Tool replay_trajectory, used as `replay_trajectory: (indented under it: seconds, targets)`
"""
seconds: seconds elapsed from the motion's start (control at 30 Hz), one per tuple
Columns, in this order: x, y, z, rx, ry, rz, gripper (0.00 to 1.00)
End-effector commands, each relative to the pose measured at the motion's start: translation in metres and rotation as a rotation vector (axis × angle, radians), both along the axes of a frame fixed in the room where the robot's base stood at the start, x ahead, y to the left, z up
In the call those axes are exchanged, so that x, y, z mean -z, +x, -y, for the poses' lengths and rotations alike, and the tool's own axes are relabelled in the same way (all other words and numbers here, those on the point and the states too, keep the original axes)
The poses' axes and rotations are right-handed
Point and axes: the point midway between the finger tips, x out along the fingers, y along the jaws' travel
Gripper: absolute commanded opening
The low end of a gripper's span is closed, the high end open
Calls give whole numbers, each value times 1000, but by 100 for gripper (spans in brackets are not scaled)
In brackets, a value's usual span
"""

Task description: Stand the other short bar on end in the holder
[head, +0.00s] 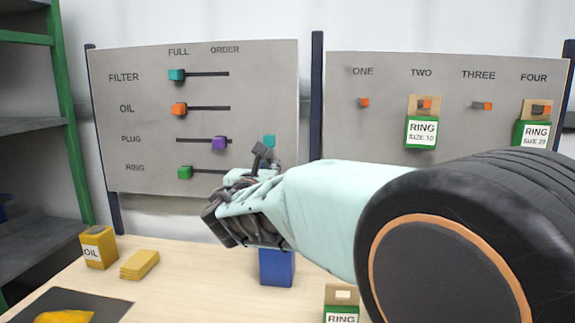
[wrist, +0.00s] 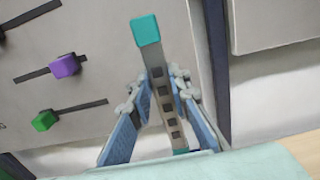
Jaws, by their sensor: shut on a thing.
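My gripper (wrist: 161,90) is shut on a grey bar (wrist: 168,105) with a row of dark square holes and a teal end (wrist: 146,30). The bar runs lengthwise between the blue finger pads, its teal end out past the fingertips. In the head view my gripper (head: 234,212) is raised above the table before the left board, and a teal piece (head: 269,141) that looks like the bar's end shows above it. A blue box (head: 277,270) stands on the table below my gripper; its top is partly hidden, and I cannot tell whether it is the holder.
The left board (head: 130,175) carries coloured sliders; the right board (head: 345,120) has pegs with hanging RING boxes (head: 421,131). A yellow OIL box (head: 98,247), a yellow stack (head: 140,264) and a dark mat (head: 100,308) are at the table's left. Another RING box (head: 341,298) is in front.

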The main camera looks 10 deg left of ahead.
Motion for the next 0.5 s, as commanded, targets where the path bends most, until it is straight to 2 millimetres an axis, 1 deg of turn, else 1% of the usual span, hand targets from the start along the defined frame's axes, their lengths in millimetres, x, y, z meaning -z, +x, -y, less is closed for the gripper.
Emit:
replay_trajectory:
  seconds: [0.03, 0.5]
  targets:
    - [7, 0, 0, 0, 0, 2, 0]
    - [45, 0, 0, 1, 1, 2, 0]
